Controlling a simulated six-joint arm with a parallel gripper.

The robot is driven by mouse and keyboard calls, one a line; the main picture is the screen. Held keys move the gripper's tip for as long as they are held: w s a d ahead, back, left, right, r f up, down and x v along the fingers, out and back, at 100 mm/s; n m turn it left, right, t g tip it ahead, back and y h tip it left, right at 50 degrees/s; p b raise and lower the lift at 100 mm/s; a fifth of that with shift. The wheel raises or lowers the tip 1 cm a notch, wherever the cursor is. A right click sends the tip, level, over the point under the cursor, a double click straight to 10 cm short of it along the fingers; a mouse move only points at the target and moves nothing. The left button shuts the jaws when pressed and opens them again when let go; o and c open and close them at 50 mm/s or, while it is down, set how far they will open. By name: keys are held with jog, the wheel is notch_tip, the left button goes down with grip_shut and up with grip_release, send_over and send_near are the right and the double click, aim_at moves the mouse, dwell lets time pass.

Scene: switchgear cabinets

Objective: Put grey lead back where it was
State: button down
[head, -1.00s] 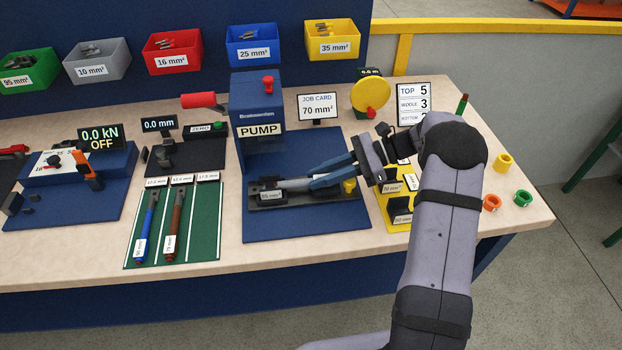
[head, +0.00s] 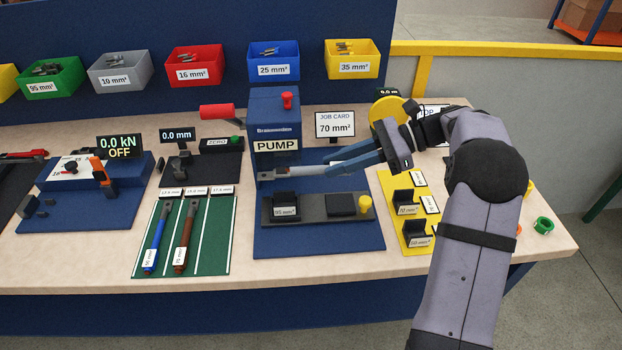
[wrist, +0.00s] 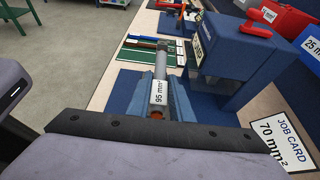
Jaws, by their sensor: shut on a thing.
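The grey lead (head: 303,172) is held by my gripper (head: 338,166), whose blue fingers are shut on it. It lies roughly level above the black press bed (head: 313,209), in front of the pump unit. In the wrist view the grey lead (wrist: 161,68) points away from me between the fingers (wrist: 160,96), with a 95 mm² tag and an orange near end. The green mat (head: 213,250) stands left of the pump. A blue lead (head: 156,238) and a brown lead (head: 186,237) lie in its left and middle lanes; its right lane is empty.
The pump unit (head: 275,120) stands close behind the held lead. A 95 mm² die (head: 285,206) and a yellow knob (head: 365,204) stand on the press bed. A yellow die board (head: 402,236) is at right. A zero gauge box (head: 208,160) stands behind the mat.

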jog(key=shift+a+r, duration=0.1)
jog(key=s+a+r+n+g, duration=0.2)
jog(key=s+a, duration=0.2)
jog(key=a, duration=0.6)
jog(key=s+a+r+n+g, duration=0.2)
jog(key=s+a, duration=0.3)
jog(key=a, duration=0.5)
jog(key=shift+w+a+f+m+t+p, duration=0.25)
jog(key=shift+w+f+m+t, duration=0.45)
jog(key=shift+f, duration=1.75)
jog(key=shift+w+a+f+m+t+p, duration=0.25)
jog(key=shift+w+f+m+t, duration=0.45)
jog(key=shift+f, duration=1.75)
jog(key=shift+w+a+f+m+t+p, duration=0.25)
jog(key=shift+w+f+m+t, duration=0.4)
jog(key=shift+f, duration=1.8)
jog(key=shift+f+b, duration=0.3)
jog(key=c, duration=1.6)
grip_release()
